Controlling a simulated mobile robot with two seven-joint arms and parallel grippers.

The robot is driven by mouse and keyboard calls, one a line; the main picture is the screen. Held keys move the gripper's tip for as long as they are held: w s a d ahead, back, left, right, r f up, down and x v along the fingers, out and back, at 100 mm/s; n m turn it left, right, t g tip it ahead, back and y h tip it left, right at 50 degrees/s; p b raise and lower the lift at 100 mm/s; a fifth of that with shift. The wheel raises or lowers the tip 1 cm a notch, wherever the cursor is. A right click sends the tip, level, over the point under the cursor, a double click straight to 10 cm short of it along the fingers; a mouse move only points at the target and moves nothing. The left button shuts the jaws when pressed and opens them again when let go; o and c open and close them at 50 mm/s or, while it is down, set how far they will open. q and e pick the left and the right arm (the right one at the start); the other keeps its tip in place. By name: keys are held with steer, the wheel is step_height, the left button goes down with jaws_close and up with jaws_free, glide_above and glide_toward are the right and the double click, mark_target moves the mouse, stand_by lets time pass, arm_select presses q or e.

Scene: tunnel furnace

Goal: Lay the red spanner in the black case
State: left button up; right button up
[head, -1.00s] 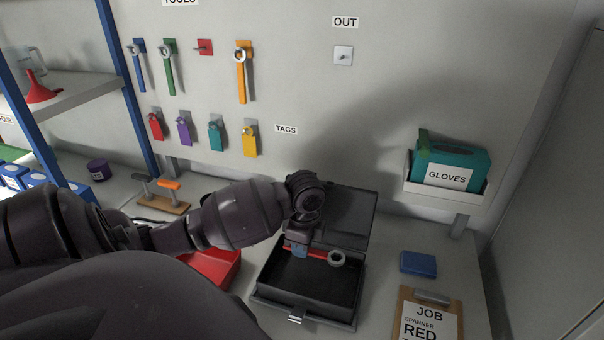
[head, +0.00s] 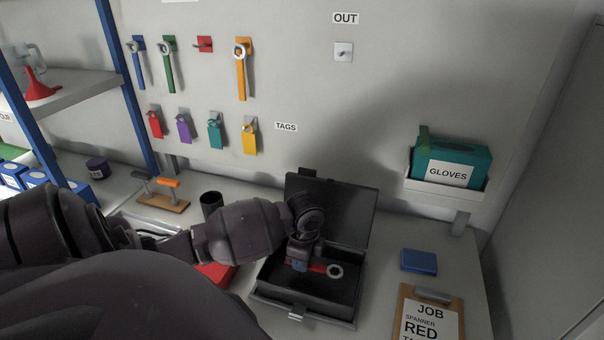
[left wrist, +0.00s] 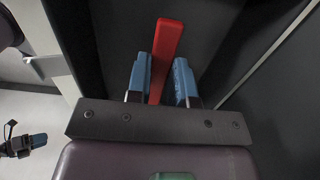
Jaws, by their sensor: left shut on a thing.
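The red spanner (head: 319,268) has a pale ring end, which points right in the head view. My left gripper (head: 300,264) is shut on its handle. Both are low inside the open black case (head: 345,214), whose lid stands up at the back. I cannot tell whether the spanner touches the case floor. In the left wrist view the red handle (left wrist: 167,42) stands between the two blue fingers of my left gripper (left wrist: 161,75). The ring end is not visible there. A small dark part with a blue tip (left wrist: 30,145) looks like my right gripper; its jaws are unclear.
A red tray (head: 217,274) and a dark cup (head: 211,203) stand left of the case, partly behind my arm. A blue box (head: 418,262) and a clipboard (head: 430,318) lie to the right. A glove box (head: 452,165) sits in a wall holder.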

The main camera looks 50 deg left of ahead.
mark_target(302, 276)
arm_select(q)
steer(key=shift+f+b, duration=0.5)
steer(key=shift+f, duration=1.6)
steer(key=o, duration=1.3)
steer(key=shift+o, duration=0.2)
steer(key=shift+r, duration=0.1)
steer(key=shift+r+p, duration=0.95)
steer(key=shift+p, duration=0.05)
steer(key=shift+r, duration=3.45)
